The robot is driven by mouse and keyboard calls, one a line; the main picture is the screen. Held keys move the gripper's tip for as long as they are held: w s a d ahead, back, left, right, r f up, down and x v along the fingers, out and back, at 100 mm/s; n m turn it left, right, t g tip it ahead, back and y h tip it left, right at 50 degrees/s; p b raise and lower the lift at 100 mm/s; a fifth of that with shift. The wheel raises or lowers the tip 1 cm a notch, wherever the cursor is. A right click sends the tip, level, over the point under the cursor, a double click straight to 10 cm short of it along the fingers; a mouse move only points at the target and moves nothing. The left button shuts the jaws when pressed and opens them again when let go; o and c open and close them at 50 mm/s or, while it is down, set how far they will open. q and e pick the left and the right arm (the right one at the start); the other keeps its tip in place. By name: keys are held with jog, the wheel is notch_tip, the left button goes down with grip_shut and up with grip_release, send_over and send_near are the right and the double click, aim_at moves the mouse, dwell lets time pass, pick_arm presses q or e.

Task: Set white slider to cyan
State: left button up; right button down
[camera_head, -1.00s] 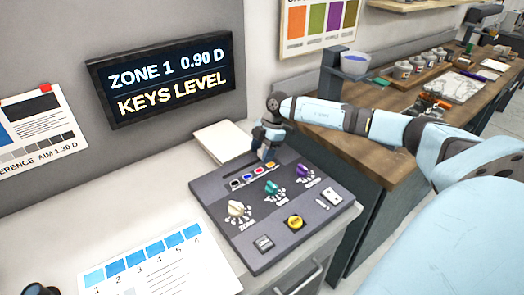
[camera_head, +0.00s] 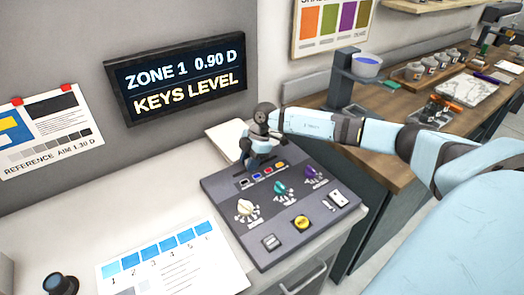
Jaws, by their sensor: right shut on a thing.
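The grey control panel (camera_head: 225,195) lies on the white counter. Along its back edge is a row of small colour tabs: a dark one (camera_head: 244,183) at left, then a blue one (camera_head: 256,177), a red one (camera_head: 268,170) and a yellow one (camera_head: 280,165) at right. My right gripper (camera_head: 252,164) points down just behind this row, behind the left-hand tabs. It is shut on the white slider, which its fingers hide. The slider's exact setting cannot be told. My left gripper is not in view.
A display (camera_head: 175,70) reads ZONE 1 0.90 D, KEYS LEVEL. A blue-patch sheet (camera_head: 175,270) lies in front.

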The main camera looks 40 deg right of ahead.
jog(key=shift+a, duration=0.2)
jog(key=c, duration=0.9)
grip_release()
jog(key=shift+c, duration=0.2)
jog(key=shift+o, duration=0.5)
jog(key=shift+d+r, duration=0.1)
jog(key=b+v, duration=0.1)
jog(key=v, duration=1.2)
jog(key=shift+r, duration=0.3)
jog(key=shift+s+d, duration=0.1)
